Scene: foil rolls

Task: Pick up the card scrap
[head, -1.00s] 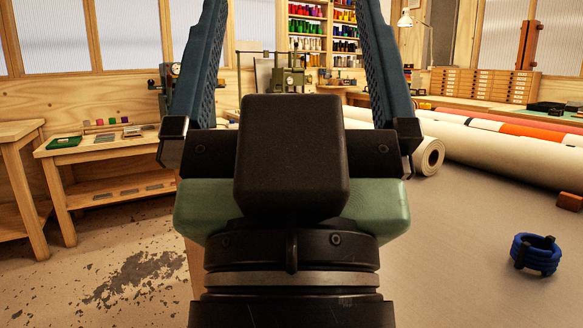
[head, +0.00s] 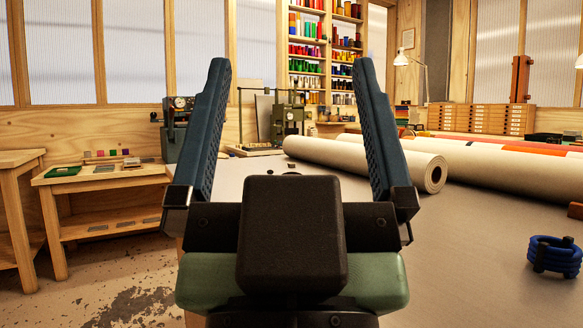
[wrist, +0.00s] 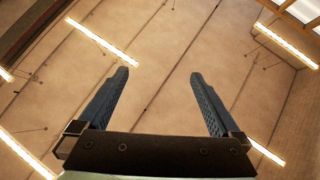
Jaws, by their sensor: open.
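My gripper (head: 291,66) stands upright in the middle of the head view, its two blue ridged fingers wide apart with nothing between them. In the wrist view my gripper (wrist: 160,75) is also open and empty, with only ceiling behind it. A small brown flat piece (head: 293,168) lies on the grey worktable (head: 470,235), seen between the fingers and well beyond them. It may be the card scrap, but it is too small to tell. No card scrap shows in the wrist view.
Large pale rolls (head: 365,162) lie across the back of the table. A blue coil (head: 554,257) sits at the right. A green press (head: 288,120) stands behind. A wooden side bench (head: 105,178) is at the left. The table's middle right is clear.

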